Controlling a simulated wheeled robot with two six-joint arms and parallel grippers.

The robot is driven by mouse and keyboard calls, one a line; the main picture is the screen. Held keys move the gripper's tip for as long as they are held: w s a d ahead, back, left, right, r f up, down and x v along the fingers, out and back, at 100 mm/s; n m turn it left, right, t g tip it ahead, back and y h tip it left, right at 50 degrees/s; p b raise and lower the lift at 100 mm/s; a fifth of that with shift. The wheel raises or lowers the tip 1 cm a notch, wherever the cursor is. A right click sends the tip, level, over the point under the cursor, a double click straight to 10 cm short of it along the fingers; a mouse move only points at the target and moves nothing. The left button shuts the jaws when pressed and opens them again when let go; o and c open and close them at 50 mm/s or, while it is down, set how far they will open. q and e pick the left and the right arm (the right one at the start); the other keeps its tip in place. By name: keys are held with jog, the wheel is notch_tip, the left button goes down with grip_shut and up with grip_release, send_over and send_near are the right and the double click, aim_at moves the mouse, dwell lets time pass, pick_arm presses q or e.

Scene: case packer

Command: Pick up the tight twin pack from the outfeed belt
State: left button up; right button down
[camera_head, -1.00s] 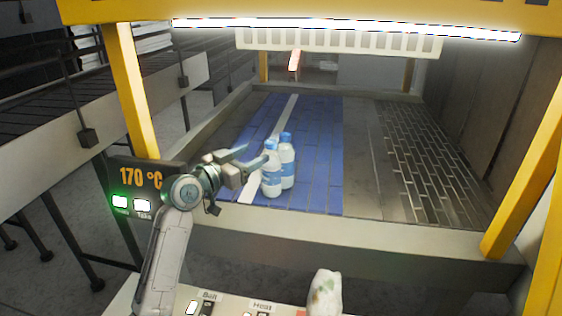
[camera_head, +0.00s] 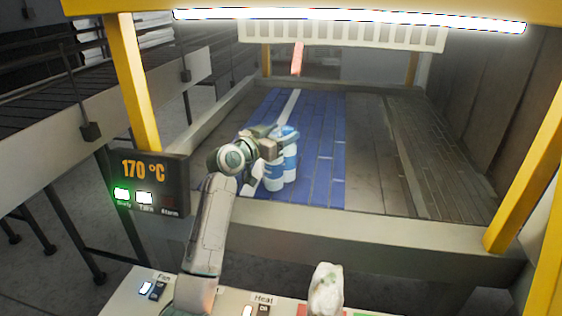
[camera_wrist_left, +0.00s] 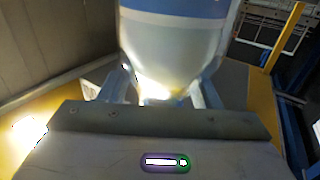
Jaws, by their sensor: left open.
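The twin pack (camera_head: 290,163) is two white bottles with blue labels and blue caps, standing upright side by side on the blue outfeed belt (camera_head: 320,140). My left gripper (camera_head: 272,152) is at the pack's left side and hides part of it. In the left wrist view a bottle (camera_wrist_left: 172,45) fills the upper middle, between the two spread fingers (camera_wrist_left: 160,90). The gripper is open, and I cannot tell whether either finger touches the bottle. My right gripper is not in view.
A front rail (camera_head: 380,228) and yellow posts (camera_head: 133,85) frame the opening. A display (camera_head: 145,180) reads 170 °C. A crumpled white thing (camera_head: 326,290) sits on the control panel. The belt behind the pack is clear.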

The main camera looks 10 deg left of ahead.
pick_arm(q)
jog(key=shift+a, duration=0.15)
jog(key=c, duration=0.7)
grip_shut()
jog(key=shift+r, duration=0.15)
